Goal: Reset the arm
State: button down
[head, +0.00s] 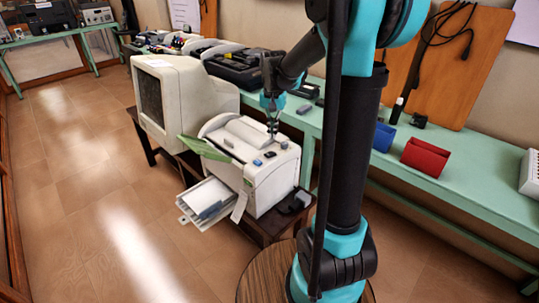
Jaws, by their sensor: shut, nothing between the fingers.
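My gripper (272,130) shows in the head view at the end of my bent teal and black arm. It points down over the top of a white printer (268,180), close to its upper surface. Its fingers look shut with nothing between them. I cannot tell whether the fingertips touch the printer. A small blue item (257,162) and a dark item (270,154) lie on the printer top just below and beside the fingertips.
An old monitor (185,95) stands left of the printer on a low dark table (270,230). A green bench (460,190) along the wall holds a red holder (425,157), a blue holder (383,137) and several devices. The tiled floor at left is clear.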

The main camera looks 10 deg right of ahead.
jog(key=s+d+f+n+t, duration=0.2)
jog(key=s+f, duration=0.3)
jog(key=s, duration=0.6)
jog(key=s+d+f+n+t, duration=0.2)
jog(key=s+f, duration=0.3)
jog(key=s, duration=0.6)
jog(key=shift+n, duration=0.4)
dwell(0.6)
